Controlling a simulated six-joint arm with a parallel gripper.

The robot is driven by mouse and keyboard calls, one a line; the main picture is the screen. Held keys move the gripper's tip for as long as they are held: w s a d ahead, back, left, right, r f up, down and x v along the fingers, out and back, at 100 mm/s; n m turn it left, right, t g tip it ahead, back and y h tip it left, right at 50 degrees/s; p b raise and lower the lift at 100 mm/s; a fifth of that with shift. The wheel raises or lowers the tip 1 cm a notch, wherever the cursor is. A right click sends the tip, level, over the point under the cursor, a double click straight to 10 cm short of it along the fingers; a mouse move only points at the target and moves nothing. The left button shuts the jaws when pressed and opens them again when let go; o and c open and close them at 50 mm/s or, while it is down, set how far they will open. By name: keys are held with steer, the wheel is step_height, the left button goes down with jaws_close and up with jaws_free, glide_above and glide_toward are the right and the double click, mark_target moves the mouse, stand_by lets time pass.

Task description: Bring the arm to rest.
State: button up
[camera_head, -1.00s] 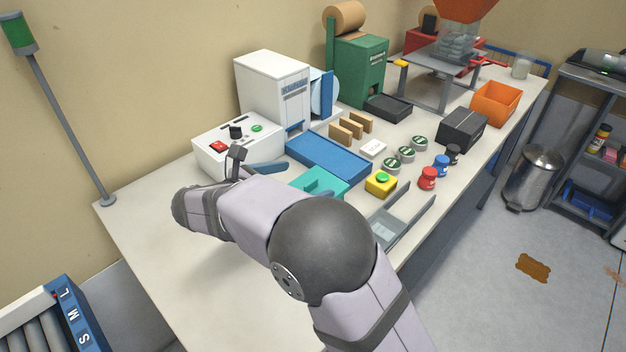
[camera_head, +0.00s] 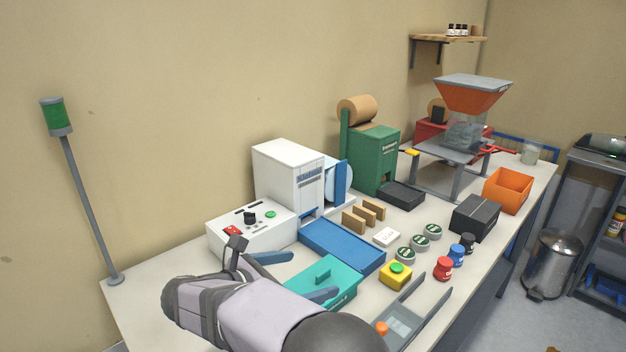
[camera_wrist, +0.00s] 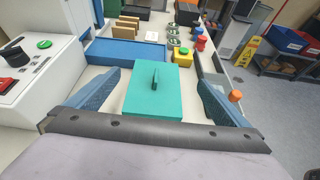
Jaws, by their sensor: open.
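My gripper (camera_wrist: 151,95) is open, its two blue fingers spread wide with nothing between them that I can see held. It also shows in the head view (camera_head: 292,276), low over the near part of the bench. A teal lidded box (camera_wrist: 152,101) with an upright handle lies ahead between the fingers in the wrist view; in the head view the teal box (camera_head: 309,284) sits just beyond my wrist. I cannot tell whether the fingers touch it.
A white control box (camera_head: 252,232) stands close to the left. A blue tray (camera_head: 342,246), a yellow button box (camera_head: 396,276) and a grey tray (camera_head: 405,318) are near. The bench (camera_head: 135,310) is clear at the left front.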

steer(key=s+d+m+g+p, duration=0.1)
steer(key=d+m, duration=0.1)
steer(key=d, duration=0.4)
steer(key=s+d+f+m+g, duration=0.1)
steer(key=d+m+g, duration=0.1)
steer(key=d, duration=0.5)
steer(key=s+d+f+m+g+y+p, duration=0.1)
steer(key=d+m, duration=0.3)
steer(key=d, duration=0.3)
steer(key=shift+d+f+g+p, duration=0.2)
steer(key=shift+d+g+p, duration=0.05)
steer(key=shift+g+p, duration=0.15)
steer(key=s+a+f+m+g+y+p, duration=0.1)
steer(key=s+f+m+g+y+p, duration=0.1)
steer(key=s+m, duration=0.7)
steer(key=s+a+f+m+g+y+p, duration=0.1)
steer(key=s+f+m+g+y+p, duration=0.1)
steer(key=s+m+y, duration=0.4)
steer(key=s+f+m+p, duration=0.1)
steer(key=s+m+p, duration=0.1)
steer(key=s, duration=0.3)
steer(key=shift+s+m+g+y+p, duration=0.25)
steer(key=shift+m+g+y+p, duration=0.1)
steer(key=shift+m, duration=0.55)
